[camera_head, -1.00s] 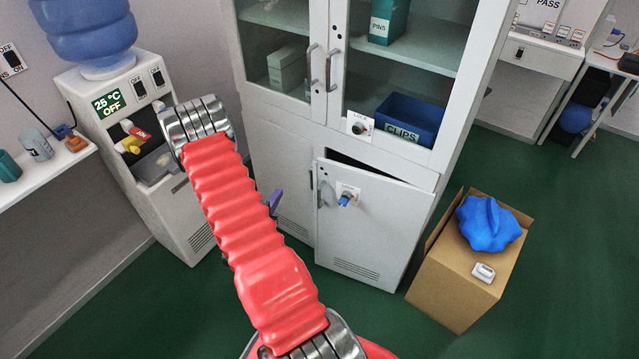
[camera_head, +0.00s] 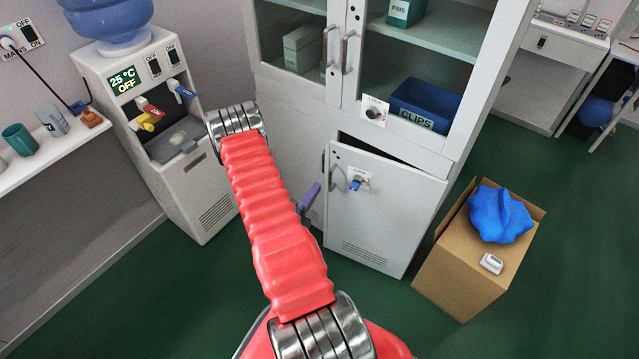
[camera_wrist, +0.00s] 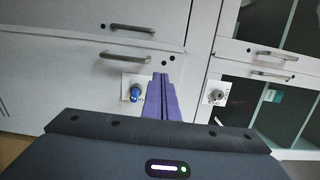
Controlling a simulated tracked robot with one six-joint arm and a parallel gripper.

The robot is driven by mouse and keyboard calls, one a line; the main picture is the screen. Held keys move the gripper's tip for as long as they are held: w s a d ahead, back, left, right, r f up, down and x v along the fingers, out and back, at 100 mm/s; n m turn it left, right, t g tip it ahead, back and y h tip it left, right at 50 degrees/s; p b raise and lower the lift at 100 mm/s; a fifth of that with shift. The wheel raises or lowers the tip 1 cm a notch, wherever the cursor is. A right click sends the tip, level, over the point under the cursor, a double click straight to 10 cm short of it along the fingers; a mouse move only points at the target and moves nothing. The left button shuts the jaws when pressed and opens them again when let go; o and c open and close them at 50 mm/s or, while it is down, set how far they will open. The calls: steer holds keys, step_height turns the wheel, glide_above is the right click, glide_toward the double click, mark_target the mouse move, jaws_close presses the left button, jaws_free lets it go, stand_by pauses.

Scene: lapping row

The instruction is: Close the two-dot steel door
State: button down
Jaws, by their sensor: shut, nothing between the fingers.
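The two-dot steel door (camera_head: 385,215) is the lower right door of the white cabinet. It stands ajar, with a dark gap along its top edge. It has a bar handle and a blue lock knob (camera_head: 356,183). In the wrist view, this door (camera_wrist: 60,85) shows its handle (camera_wrist: 125,57), two dark dots beside it and the blue knob (camera_wrist: 135,93). My gripper (camera_head: 313,190) has purple fingers, shut and empty, left of the door's handle side in the head view. In the wrist view the fingertips (camera_wrist: 161,76) appear beside the knob; contact cannot be told.
A cardboard box (camera_head: 460,265) with a blue crumpled item (camera_head: 500,215) and a small white item stands right of the door. A water dispenser (camera_head: 165,130) stands left. Glass doors (camera_head: 420,60) are above, with a blue CLIPS bin (camera_head: 425,105) inside. Green floor in front is clear.

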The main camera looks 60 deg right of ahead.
mark_target(335, 159)
steer(key=d, duration=1.3)
steer(key=shift+w+d, duration=0.1)
steer(key=shift+d, duration=0.05)
steer(key=shift+w, duration=0.1)
